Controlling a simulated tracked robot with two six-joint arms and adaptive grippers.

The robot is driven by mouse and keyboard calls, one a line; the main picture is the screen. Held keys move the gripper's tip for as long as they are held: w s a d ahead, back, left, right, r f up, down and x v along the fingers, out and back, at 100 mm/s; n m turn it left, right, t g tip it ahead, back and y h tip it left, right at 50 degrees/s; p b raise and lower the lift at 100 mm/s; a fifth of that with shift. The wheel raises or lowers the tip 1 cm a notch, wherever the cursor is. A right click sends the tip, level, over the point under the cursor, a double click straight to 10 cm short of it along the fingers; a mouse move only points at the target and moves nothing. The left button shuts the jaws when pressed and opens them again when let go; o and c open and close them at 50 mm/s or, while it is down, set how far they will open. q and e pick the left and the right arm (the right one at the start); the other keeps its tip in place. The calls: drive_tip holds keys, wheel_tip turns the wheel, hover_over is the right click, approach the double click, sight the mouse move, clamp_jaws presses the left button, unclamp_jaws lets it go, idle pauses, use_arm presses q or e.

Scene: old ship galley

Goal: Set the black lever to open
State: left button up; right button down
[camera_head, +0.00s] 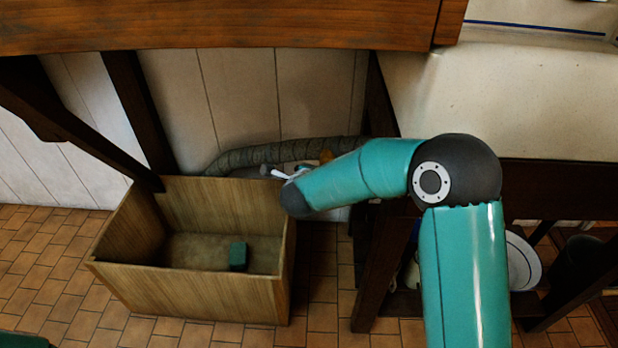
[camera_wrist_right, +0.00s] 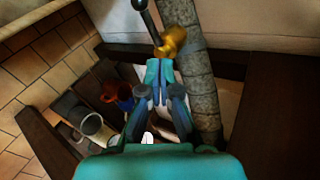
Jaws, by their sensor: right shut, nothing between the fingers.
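In the right wrist view the black lever (camera_wrist_right: 147,20) has a round knob at the top edge. Its rod slants down to a brass fitting (camera_wrist_right: 174,39) on a grey wrapped pipe (camera_wrist_right: 198,85). My right gripper (camera_wrist_right: 159,66) is shut and empty, its tips just below the fitting and the lever's lower end. I cannot tell whether they touch. In the head view the pipe (camera_head: 260,154) runs along the wall behind the crate, with a bit of the brass fitting (camera_head: 326,156) showing above my right forearm. The lever cannot be made out there. My left gripper is out of view.
An open wooden crate (camera_head: 190,297) with a green block (camera_head: 238,256) inside stands left of my right arm. A wooden beam (camera_head: 220,25) hangs above, and a pale sink (camera_head: 510,100) is at right. The wrist view shows mugs (camera_wrist_right: 92,124) on a low shelf.

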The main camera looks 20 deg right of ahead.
wheel_tip(320, 180, down, 12)
drive_tip(key=a+m+t+h+b, duration=0.1)
drive_tip(key=m+t+b, duration=0.4)
drive_tip(key=m+b, duration=0.65)
drive_tip(key=w+d+r+m+p, duration=0.1)
drive_tip(key=w+d+r, duration=0.1)
drive_tip(key=w, duration=0.6)
drive_tip(key=shift+d+r+m, duration=0.25)
drive_tip(key=shift+d+m, duration=0.1)
drive_tip(key=shift+d, duration=0.35)
